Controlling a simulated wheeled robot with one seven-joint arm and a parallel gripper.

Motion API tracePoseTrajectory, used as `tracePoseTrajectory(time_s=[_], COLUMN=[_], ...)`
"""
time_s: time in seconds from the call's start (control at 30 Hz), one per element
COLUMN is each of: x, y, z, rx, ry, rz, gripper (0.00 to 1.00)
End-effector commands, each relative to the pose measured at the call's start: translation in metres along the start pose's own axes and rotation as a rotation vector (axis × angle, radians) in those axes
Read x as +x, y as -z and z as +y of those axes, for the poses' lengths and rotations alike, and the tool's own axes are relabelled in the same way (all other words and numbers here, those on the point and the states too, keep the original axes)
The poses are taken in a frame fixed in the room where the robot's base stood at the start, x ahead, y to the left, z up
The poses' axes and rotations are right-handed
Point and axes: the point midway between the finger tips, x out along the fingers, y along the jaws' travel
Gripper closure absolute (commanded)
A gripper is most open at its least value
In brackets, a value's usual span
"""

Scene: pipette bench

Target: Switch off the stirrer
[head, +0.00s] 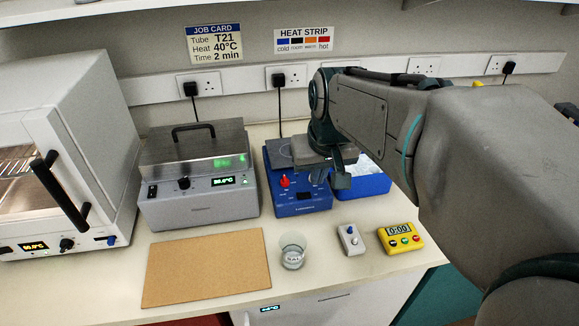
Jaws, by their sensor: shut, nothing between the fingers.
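A blue unit with a grey top plate, which looks like the stirrer (293,204), stands at the back middle of the bench in the head view. My gripper (341,181) is shut and empty, pointing down at the right side of the unit. It hides part of the unit's right and back. I cannot tell whether it touches the unit.
A blue tray (372,188) with pale contents stands right of the unit, a grey heated box (196,206) left of it. An oven (97,107) is far left. A cork mat (205,268), beaker (292,252), small grey device (350,239) and yellow timer (401,239) are in front.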

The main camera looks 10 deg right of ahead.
Motion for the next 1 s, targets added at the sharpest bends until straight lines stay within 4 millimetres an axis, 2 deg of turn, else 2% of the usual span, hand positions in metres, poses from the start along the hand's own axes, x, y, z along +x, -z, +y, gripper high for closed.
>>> tracePoseTrajectory(time_s=[0.03,0.1,0.2,0.3,0.77,0.87,1.0], x=[0.013,0.020,0.028,0.033,0.035,0.043,0.067], y=[0.015,0.034,0.055,0.067,0.071,0.071,0.070], z=[0.002,0.004,0.006,0.007,0.007,0.007,0.006], rx=[0.003,0.004,0.005,0.003,0.003,0.004,0.003], ry=[0.005,0.016,0.030,0.039,0.043,0.043,0.044], rz=[-0.005,-0.008,-0.009,-0.009,-0.010,-0.012,-0.015], gripper=[1.00,1.00,1.00,1.00,1.00,1.00,1.00])
